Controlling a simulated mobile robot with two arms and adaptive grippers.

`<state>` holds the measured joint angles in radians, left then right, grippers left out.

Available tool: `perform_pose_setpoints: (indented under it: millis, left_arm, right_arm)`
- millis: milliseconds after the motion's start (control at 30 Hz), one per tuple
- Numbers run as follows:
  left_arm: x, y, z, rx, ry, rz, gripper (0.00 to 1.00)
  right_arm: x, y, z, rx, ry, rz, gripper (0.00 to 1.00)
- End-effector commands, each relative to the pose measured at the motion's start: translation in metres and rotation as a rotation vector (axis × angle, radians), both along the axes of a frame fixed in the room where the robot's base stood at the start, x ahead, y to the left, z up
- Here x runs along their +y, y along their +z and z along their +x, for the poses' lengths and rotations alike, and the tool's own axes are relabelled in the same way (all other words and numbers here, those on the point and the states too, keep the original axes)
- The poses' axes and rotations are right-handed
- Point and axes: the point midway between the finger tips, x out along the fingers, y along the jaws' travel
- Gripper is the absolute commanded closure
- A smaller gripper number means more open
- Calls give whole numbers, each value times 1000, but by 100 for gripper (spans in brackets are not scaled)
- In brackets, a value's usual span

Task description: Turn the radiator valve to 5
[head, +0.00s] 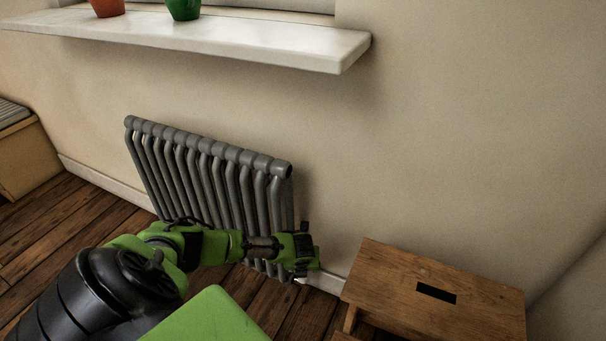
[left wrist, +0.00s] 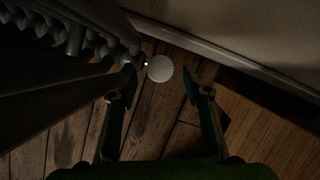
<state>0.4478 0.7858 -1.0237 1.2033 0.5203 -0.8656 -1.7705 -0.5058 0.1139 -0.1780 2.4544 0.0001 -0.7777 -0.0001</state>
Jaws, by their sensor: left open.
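The grey radiator (head: 205,175) stands against the wall in the head view, and its columns also show at the left of the left wrist view (left wrist: 50,75). The radiator valve (left wrist: 160,68) is a round white knob at the radiator's end in the left wrist view. No number can be read on it. My left gripper (left wrist: 160,80) is open, with a finger on each side of the knob and visible gaps. In the head view my left gripper (head: 305,252) is at the radiator's lower right end and hides most of the valve. My right gripper is out of view.
A wooden stool (head: 435,290) with a slot stands right of my gripper. A white windowsill (head: 200,38) with a green pot (head: 184,9) and a terracotta pot (head: 107,7) juts out above the radiator. The skirting board (left wrist: 225,62) runs behind the knob.

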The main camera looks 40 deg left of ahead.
Motion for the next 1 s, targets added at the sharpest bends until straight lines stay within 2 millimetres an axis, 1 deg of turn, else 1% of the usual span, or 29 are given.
perform_pose_setpoints:
  millis: [33, 200, 400, 600, 1000]
  left_arm:
    - [-1, 6, -2, -1, -2, 1, 55]
    - [-7, 24, -8, -1, -3, -1, 55]
    - [-11, 38, -13, 0, -2, -2, 55]
    - [-13, 43, -14, 0, -1, -3, 55]
    - [-13, 43, -14, 0, -1, -3, 55]
  right_arm:
    - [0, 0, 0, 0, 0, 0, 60]
    - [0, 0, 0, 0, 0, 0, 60]
    - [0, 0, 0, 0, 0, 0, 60]
    - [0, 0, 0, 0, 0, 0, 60]
    - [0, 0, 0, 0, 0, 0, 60]
